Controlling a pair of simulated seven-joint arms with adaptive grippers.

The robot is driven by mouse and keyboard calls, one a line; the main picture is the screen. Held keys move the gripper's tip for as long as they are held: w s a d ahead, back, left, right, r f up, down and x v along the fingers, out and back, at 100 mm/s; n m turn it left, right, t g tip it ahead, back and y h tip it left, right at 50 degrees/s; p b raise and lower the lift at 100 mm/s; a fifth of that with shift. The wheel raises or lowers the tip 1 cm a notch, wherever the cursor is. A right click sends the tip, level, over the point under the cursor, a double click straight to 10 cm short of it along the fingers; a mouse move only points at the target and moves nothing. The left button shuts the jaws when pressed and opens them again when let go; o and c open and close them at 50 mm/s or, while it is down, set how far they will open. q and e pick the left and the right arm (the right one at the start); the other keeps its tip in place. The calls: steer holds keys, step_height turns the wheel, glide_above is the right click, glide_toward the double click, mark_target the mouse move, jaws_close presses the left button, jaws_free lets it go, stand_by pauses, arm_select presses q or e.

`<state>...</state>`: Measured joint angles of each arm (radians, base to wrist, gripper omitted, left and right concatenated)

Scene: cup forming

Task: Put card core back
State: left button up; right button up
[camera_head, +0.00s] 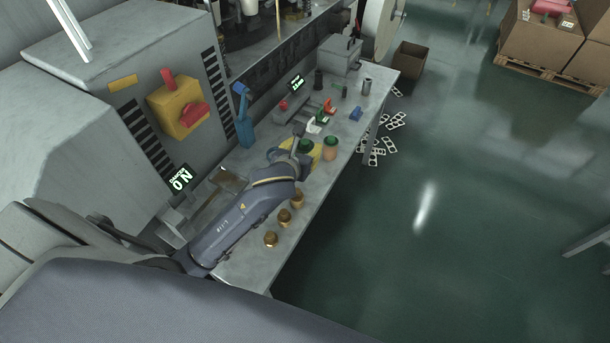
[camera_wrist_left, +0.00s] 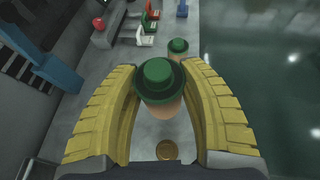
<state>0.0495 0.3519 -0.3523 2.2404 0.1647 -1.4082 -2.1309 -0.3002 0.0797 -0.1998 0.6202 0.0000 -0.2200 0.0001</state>
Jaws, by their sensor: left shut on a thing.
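My left gripper (camera_head: 308,154) reaches over the bench from the left, its yellow fingers shut around a tan core with a green stepped top (camera_wrist_left: 159,82). In the head view that green top (camera_head: 305,143) shows between the fingers; the core's lower part is mostly hidden. A second green-topped core (camera_head: 331,151) stands upright on the bench just to the right, apart from the gripper. In the wrist view this second core (camera_wrist_left: 178,46) is beyond the held one. My right gripper is not in view.
Several brass-coloured round pieces (camera_head: 283,215) line the bench's front edge. A blue upright part (camera_head: 244,118) stands at the back left of the gripper. Red, green and white blocks (camera_head: 328,107) lie farther along. The bench (camera_head: 245,262) is bare near its left end.

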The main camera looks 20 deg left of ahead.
arm_select(q)
step_height(320, 180, down, 12)
steer(key=shift+f, duration=0.1)
stand_by(0.5)
steer(key=o, duration=1.2)
steer(key=shift+f, duration=0.15)
steer(key=shift+r, duration=0.2)
steer(key=v, duration=1.2)
